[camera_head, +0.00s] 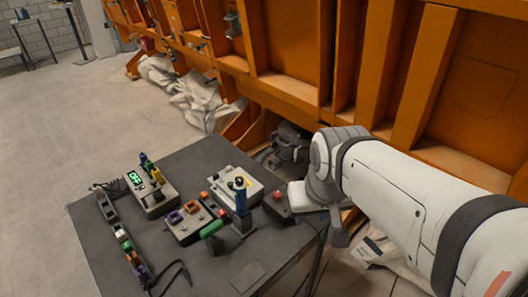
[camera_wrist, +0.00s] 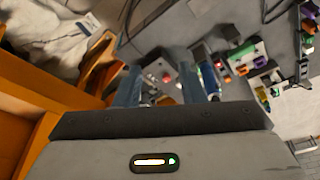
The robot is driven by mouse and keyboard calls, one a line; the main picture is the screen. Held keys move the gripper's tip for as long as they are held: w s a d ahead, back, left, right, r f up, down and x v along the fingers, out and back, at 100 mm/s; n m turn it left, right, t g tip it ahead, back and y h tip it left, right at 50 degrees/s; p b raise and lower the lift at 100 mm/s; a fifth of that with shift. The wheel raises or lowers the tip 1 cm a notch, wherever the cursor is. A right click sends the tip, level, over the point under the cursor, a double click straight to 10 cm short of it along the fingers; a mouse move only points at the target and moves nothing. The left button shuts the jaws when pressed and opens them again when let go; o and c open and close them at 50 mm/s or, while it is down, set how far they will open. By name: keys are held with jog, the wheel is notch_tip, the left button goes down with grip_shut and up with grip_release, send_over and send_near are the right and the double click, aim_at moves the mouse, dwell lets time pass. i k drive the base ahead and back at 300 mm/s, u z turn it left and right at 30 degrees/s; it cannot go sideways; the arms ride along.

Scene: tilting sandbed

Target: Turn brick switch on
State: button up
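I cannot tell for certain which device is the brick switch. A grey box (camera_head: 188,223) with purple, orange and red brick-like parts lies mid-table. Left of it, a box (camera_head: 152,196) with blue, green and yellow levers has a green display (camera_head: 134,178) that appears to read OFF. A pale box (camera_head: 236,184) with an orange part lies behind, and a blue-handled lever (camera_head: 241,197) stands in front of it. My gripper (camera_wrist: 168,90) is open and empty in the wrist view, fingers apart above the table's right side. In the head view my wrist hides much of it.
A dark table (camera_head: 232,272) carries these devices. A small black box with a red button (camera_head: 278,195) is close to my wrist. A long dark strip of coloured parts (camera_head: 124,238) lies at the left edge. An orange frame (camera_head: 290,87) stands behind, with white sacks (camera_head: 190,95) at its foot.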

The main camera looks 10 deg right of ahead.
aim_at(277, 195)
jog(key=i, duration=0.5)
jog(key=u, duration=1.2)
jog(key=k, duration=1.35)
jog(key=z, duration=0.6)
jog(key=i, duration=1)
jog(key=z, duration=0.05)
